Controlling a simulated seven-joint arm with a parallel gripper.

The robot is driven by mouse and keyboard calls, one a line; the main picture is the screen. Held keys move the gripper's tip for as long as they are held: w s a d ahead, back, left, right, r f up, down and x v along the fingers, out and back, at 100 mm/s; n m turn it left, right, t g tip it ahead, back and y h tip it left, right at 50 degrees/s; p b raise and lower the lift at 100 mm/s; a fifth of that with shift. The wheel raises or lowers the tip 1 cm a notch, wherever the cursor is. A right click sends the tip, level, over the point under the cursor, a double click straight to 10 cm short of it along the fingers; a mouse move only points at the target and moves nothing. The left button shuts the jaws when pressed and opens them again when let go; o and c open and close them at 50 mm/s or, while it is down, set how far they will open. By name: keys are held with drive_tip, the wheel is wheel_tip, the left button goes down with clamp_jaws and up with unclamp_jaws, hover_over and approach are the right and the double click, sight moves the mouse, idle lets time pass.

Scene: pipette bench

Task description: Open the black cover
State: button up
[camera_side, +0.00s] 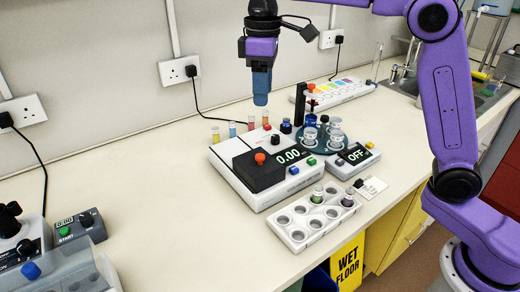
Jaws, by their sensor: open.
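The black cover (258,172) is a low dark box with an orange-red knob (260,158) on top. It sits shut on the white device (240,192) with a "0.00" display (288,156). My gripper (261,100) points down with its blue fingers above and behind the cover in the picture, apart from it. It holds nothing that I can see. The fingers overlap from this side, so the gap between them is hidden. What is under the cover is hidden.
Colored tubes (233,130) stand behind the device. A teal carousel (318,140) with clear cups and a scale reading "OFF" (355,155) are to its right. A white rack (298,236) stands in front.

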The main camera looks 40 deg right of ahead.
drive_tip(key=w, duration=0.1)
approach(260, 156)
wheel_tip(260, 156, down, 8)
drive_tip(key=shift+f, duration=0.15)
idle(0.6)
